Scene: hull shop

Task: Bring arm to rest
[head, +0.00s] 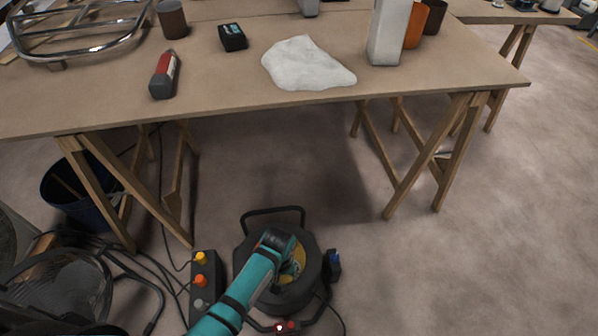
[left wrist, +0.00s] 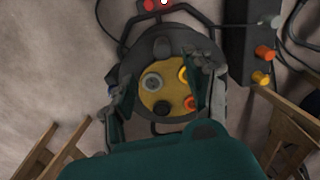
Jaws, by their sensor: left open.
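My left arm reaches in from the bottom of the head view. Its dark end lies over a black cable reel (head: 315,275) on the floor in front of the workbench, and the fingers are hard to make out there. In the left wrist view my left gripper (left wrist: 163,82) is open, with one finger on each side. Between and beyond the fingers is the reel's yellow face (left wrist: 168,92), with grey, yellow, black and orange round parts. Nothing is held. I cannot tell the gap between fingertips and reel. My right gripper is in neither view.
The wooden workbench (head: 220,82) on trestles holds a white cloth (head: 305,65), a red-and-grey bottle (head: 163,75) and a dark box (head: 232,37). A control box (head: 203,285) with coloured buttons and loose cables lie left of the reel. A dark bucket (head: 62,195) stands under the bench. Floor at right is clear.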

